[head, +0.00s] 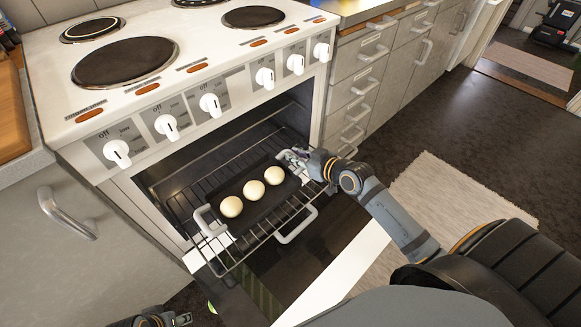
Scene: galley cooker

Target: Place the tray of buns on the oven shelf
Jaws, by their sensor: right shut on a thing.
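The dark tray (262,209) bears three pale round buns (253,190) in a row. It is over the pulled-out wire oven shelf (226,262) in front of the open oven and looks level; I cannot tell whether it fully rests on the wires. The tray has light grey handles at its two ends, the left one (207,222) free. My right gripper (292,158) is shut on the tray's right handle, near the oven opening's right side. My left gripper (180,319) shows only partly at the bottom edge, away from the tray; its jaws are unclear.
The white cooker (190,55) has dark hotplates and a row of knobs above the oven. The oven door hangs open below the shelf. Drawers with handles (367,86) stand to the right, a cabinet (60,250) to the left. A pale rug (450,200) lies on the dark floor.

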